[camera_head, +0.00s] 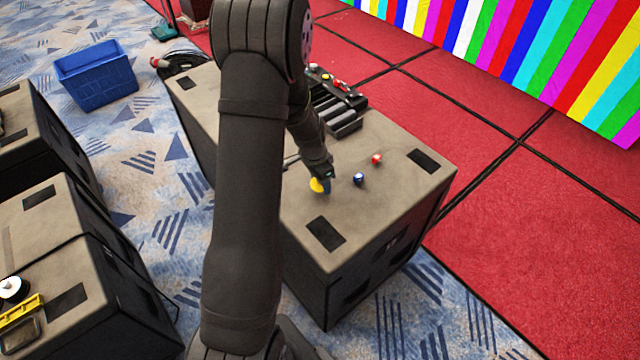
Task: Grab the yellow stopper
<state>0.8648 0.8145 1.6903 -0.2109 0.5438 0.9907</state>
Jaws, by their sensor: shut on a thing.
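The yellow stopper (317,185) is at the tip of my gripper (323,184), just over or on the top of the grey-brown case (400,210). My gripper is shut on the stopper, and its fingers partly hide it. I cannot tell whether the stopper still touches the case top. A small blue-and-white object (359,179) and a small red-and-white object (376,159) stand on the case to the right of my gripper.
A black tray (340,110) with several small items is farther back on the case. A blue crate (95,75) stands on the patterned carpet at left. More cases (60,240) stand at lower left. The case's front right top is clear.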

